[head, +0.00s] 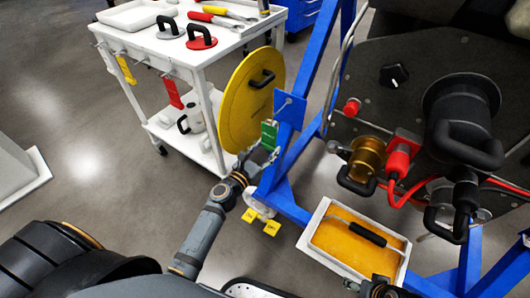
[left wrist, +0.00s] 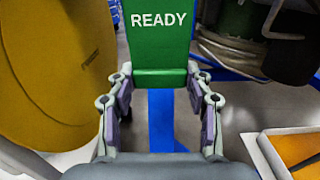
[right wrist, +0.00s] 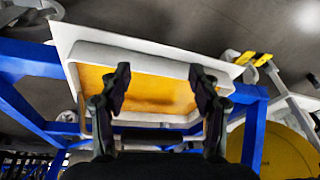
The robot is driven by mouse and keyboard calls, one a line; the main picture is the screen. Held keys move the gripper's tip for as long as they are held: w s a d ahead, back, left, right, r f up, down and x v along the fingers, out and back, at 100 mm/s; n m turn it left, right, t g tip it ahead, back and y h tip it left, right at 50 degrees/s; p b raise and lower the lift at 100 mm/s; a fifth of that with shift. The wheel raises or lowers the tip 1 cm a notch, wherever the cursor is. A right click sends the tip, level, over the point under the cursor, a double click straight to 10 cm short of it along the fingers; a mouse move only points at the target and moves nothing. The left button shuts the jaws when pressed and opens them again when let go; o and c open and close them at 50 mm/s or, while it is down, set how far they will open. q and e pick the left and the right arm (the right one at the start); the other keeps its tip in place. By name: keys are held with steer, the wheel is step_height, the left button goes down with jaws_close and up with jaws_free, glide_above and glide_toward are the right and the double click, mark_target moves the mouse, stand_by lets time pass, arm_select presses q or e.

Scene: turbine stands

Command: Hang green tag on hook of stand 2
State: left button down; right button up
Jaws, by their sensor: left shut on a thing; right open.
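The green tag (head: 268,135) is held by my left gripper (head: 262,153) in front of the blue stand (head: 318,90). In the left wrist view the green tag (left wrist: 158,48) reads "READY" and stands upright between the fingers of my left gripper (left wrist: 160,88), which is shut on it. A small blue plate (head: 290,110) on the stand is just above and right of the tag. I cannot make out the hook or a stand number. My right gripper (right wrist: 160,85) is open and empty, over a white tray (right wrist: 68,38) with an orange inside.
A white cart (head: 130,42) at the left carries tools, with yellow (head: 126,69) and red (head: 173,92) tags hanging from it. A yellow disc (head: 240,110) stands beside the left gripper. Dark turbine equipment (head: 400,100) fills the right.

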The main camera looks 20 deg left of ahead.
mark_target(273, 142)
arm_select(q)
steer(key=shift+x, duration=1.95)
steer(key=shift+w, duration=0.3)
steer(key=shift+w+d, duration=0.15)
steer(key=shift+w, duration=0.1)
steer(key=shift+c, duration=2.3)
jaws_free()
steer(key=shift+o, duration=0.7)
